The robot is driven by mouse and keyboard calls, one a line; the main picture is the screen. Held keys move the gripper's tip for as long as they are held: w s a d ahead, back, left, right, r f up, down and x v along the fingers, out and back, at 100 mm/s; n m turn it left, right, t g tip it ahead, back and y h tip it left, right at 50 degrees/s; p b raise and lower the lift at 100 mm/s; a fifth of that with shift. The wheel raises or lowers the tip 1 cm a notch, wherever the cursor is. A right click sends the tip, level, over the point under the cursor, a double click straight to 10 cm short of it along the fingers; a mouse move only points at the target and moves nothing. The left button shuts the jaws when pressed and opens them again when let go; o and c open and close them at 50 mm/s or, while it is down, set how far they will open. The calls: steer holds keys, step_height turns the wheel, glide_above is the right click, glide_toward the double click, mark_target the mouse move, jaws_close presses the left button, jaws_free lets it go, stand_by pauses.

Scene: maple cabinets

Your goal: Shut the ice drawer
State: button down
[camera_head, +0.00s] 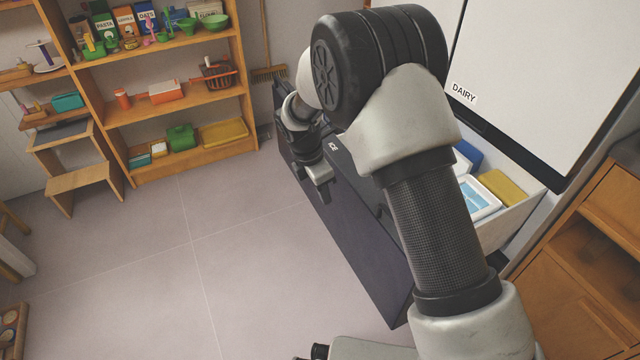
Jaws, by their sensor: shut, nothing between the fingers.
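The ice drawer (345,235) has a long dark front and stands out from the white fridge body, so it is open. A small light label, too small to read surely, is on its dark top edge. Behind the front, a pale bin wall (513,218) shows at right, with a blue box, a yellow box (500,187) and a white-rimmed tray (478,197) inside. My arm hides the middle of the drawer. My gripper (322,197) is shut and empty, pointing down at the upper far part of the drawer front. I cannot tell whether it touches.
A white panel labelled DAIRY (555,80) is above the drawer. A wooden cabinet (590,250) stands at right. Wooden shelves (185,105) with groceries, a step stool (80,180) and a broom (268,72) are at the back. The tiled floor left of the drawer is clear.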

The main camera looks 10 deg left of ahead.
mark_target(339, 189)
steer(key=w+d, duration=0.2)
steer(key=d, duration=0.1)
steer(key=shift+w+d+f+b, duration=0.15)
steer(key=shift+w+f+b, duration=0.05)
steer(key=shift+w+b, duration=0.1)
steer(key=shift+d, duration=0.1)
